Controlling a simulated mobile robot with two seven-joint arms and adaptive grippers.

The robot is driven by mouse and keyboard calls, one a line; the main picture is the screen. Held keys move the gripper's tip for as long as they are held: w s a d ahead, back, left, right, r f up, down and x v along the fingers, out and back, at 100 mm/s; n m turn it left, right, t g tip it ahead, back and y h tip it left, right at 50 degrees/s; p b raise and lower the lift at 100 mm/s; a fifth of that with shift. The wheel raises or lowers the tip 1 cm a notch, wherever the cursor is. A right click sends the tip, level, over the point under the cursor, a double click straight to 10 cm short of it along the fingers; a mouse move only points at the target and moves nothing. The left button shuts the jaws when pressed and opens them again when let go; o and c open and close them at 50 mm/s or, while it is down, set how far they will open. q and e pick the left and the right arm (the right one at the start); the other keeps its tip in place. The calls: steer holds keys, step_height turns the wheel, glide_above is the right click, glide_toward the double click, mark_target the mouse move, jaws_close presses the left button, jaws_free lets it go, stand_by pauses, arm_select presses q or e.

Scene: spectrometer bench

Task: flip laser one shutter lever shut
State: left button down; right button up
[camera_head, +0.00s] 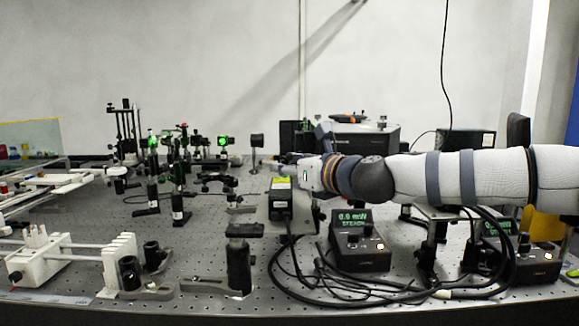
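A dark box-shaped laser head (281,212) with a yellow label on top stands on the perforated bench, near the middle; I cannot tell for sure that it is laser one. My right arm reaches in from the right, and my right gripper (288,163) is just above and behind this box. The fingers are small and partly merge with the dark equipment behind, so I cannot tell whether they are open or shut, or whether they touch anything. I cannot make out a shutter lever. My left gripper is not in view.
A power meter (360,240) reading 0.0 mW stands right of the box, with looped black cables (300,285) in front. Optic posts, two with green glows (222,141), stand at left. A dark instrument (365,137) is behind my arm. White rail fixtures (75,258) fill the left front.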

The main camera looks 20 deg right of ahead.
steer(key=shift+s, duration=0.1)
steer(key=v, duration=1.1)
steer(key=shift+s, duration=0.4)
steer(key=shift+d, duration=0.1)
